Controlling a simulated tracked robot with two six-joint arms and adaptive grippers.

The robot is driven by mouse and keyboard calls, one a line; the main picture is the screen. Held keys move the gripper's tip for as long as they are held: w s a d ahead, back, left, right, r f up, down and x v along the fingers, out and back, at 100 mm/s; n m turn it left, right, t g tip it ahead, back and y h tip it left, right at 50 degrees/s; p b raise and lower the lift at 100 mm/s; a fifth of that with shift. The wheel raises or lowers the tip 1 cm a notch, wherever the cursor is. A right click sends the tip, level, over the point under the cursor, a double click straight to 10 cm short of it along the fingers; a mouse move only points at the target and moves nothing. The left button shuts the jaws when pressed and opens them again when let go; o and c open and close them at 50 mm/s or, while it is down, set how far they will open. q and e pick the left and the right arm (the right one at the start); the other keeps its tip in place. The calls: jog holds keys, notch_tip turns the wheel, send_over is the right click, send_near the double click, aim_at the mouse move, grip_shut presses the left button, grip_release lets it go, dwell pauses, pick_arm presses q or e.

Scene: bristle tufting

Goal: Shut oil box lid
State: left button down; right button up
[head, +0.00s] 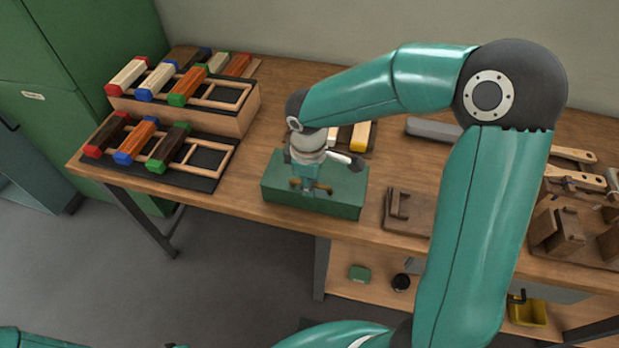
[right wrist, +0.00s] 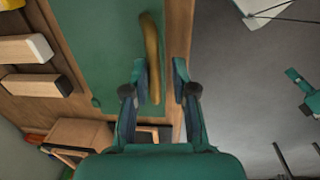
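The green oil box (head: 280,180) stands on the workbench near its front edge. Its flat green top looks level and down in the head view; I cannot make out a gap under it. A curved brass handle (right wrist: 152,45) lies along the green top (right wrist: 105,40) in the right wrist view. My right gripper (head: 311,188) points down over the box top. In the right wrist view its fingers (right wrist: 160,80) are apart, with the handle between them, nearer the left finger. Teal parts at that view's right edge (right wrist: 305,92) may be my left gripper; its state is unclear.
Racks of coloured-end blocks (head: 155,150) stand left of the box. A small wooden fixture (head: 408,212) is close on its right. A grey block (head: 432,129) lies behind. Wooden tools and fixtures (head: 555,230) fill the right end. Bare bench shows between rack and box.

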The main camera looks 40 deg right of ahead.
jog(key=shift+o, duration=0.7)
jog(key=shift+w, duration=0.1)
jog(key=shift+r, duration=0.2)
jog(key=shift+r, duration=0.35)
notch_tip(320, 180, up, 11)
jog(key=shift+s+a, duration=0.45)
jog(key=shift+f, duration=0.1)
